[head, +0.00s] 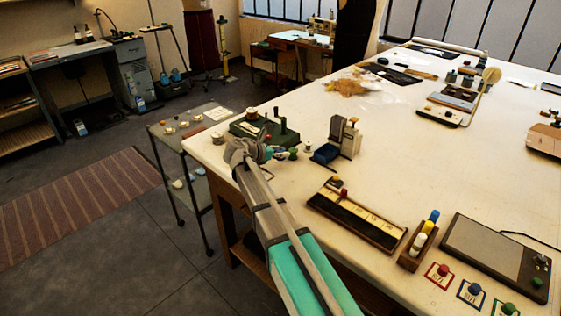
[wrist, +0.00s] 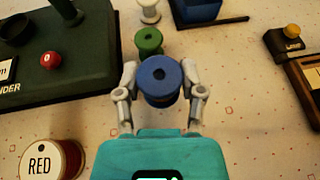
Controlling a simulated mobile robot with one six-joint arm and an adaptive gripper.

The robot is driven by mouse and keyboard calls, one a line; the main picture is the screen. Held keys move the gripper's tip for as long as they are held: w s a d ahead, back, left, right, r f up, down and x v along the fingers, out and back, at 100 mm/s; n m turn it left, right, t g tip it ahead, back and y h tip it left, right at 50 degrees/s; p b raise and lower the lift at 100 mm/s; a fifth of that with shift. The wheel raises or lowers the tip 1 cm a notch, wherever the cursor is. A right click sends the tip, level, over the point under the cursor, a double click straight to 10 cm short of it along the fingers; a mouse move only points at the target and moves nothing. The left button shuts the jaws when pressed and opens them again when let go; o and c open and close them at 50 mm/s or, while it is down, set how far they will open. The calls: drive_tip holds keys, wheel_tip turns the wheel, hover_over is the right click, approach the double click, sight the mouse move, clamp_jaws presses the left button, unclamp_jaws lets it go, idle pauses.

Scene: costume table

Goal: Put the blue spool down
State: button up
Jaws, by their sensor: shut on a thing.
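The blue spool (wrist: 161,77) is upright between the two fingers of my gripper (wrist: 160,90), which is shut on it. A green spool (wrist: 148,41) stands just beyond the blue one, and a white spool (wrist: 149,12) stands farther on. A spool labelled RED (wrist: 42,160) is at the lower left of the wrist view.
A dark green winder (wrist: 70,70) with a red knob stands close on the left; it also shows in the head view (head: 250,130). A long labelled rack (head: 355,218) lies to the right. The white tabletop (head: 400,165) has clear room beyond it.

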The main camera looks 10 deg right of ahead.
sight(281, 159)
drive_tip(key=shift+f, duration=0.1)
drive_tip(key=shift+w+d+f+b, duration=0.3)
drive_tip(key=shift+f+b, duration=0.2)
drive_tip(key=shift+b, duration=0.15)
drive_tip(key=shift+f+b, duration=1.4)
drive_tip(key=shift+f, duration=0.15)
drive_tip(key=o, duration=0.9)
drive_tip(key=shift+r, duration=0.25)
drive_tip(key=p+v, duration=0.4)
drive_tip(key=v, duration=0.6)
drive_tip(key=shift+s+a, duration=0.15)
drive_tip(key=shift+a, duration=0.05)
drive_tip(key=shift+p+v, duration=0.35)
drive_tip(key=shift+v, duration=0.4)
